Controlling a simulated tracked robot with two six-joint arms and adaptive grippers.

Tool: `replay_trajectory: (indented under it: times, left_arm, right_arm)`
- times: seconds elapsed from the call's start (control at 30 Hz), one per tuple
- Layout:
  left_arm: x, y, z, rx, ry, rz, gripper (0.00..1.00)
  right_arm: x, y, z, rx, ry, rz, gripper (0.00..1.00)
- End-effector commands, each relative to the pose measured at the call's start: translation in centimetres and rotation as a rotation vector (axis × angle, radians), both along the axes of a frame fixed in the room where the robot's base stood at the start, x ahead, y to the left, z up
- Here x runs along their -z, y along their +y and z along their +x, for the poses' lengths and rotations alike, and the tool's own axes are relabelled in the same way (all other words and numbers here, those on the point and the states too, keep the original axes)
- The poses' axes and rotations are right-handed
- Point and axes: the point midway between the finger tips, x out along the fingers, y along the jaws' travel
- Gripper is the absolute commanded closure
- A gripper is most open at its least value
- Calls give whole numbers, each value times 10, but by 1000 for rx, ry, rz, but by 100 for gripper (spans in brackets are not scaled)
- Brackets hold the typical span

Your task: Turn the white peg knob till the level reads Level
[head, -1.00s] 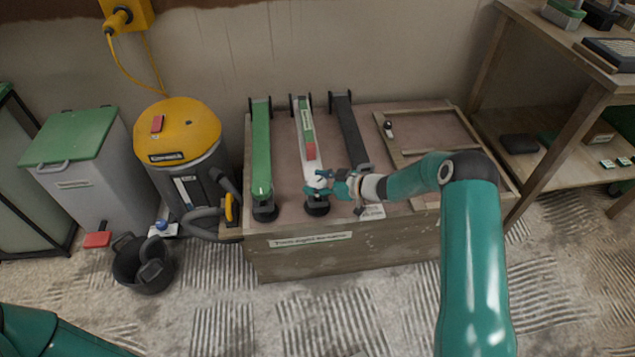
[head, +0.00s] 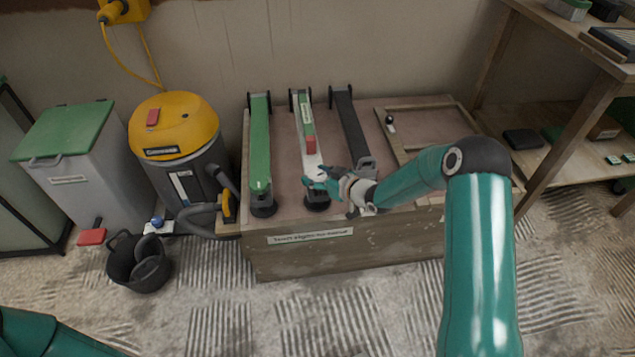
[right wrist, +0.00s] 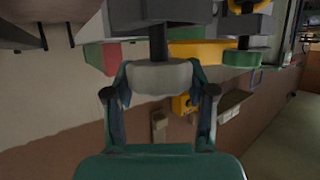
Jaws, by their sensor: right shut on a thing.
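The white peg knob (right wrist: 160,77) sits between my right gripper's two fingers in the right wrist view, with a dark stem above it. In the head view my right gripper (head: 316,182) is shut on it at the near end of the white beam (head: 309,162). The fingers mostly cover the knob there. The white beam carries a green strip (head: 304,118) and a red block (head: 310,145). I cannot make out a level reading. My left gripper is out of view; only part of my left arm shows at the lower left.
A green beam (head: 260,145) lies left of the white one and a dark beam (head: 349,128) right of it, all on a wooden bench (head: 375,244). A yellow-topped vacuum (head: 175,125) and a black bucket (head: 138,265) stand at the left. A wooden shelf (head: 560,100) stands at the right.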

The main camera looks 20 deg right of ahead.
Motion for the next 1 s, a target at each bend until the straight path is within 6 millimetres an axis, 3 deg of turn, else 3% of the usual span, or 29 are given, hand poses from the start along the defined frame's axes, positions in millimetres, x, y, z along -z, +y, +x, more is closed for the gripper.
replay_trajectory:
  times: [0.03, 0.1, 0.4, 1.0]
  left_arm:
    - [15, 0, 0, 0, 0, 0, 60]
    - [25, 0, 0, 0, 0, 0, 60]
    - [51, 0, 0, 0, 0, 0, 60]
    - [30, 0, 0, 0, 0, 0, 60]
  right_arm:
    - [6, 3, -1, 37, -1, 0, 79]
    - [7, 3, -1, 96, -1, 0, 79]
    - [3, 4, 0, 358, -1, -1, 79]
    - [-2, 1, 1, 822, 0, -3, 79]
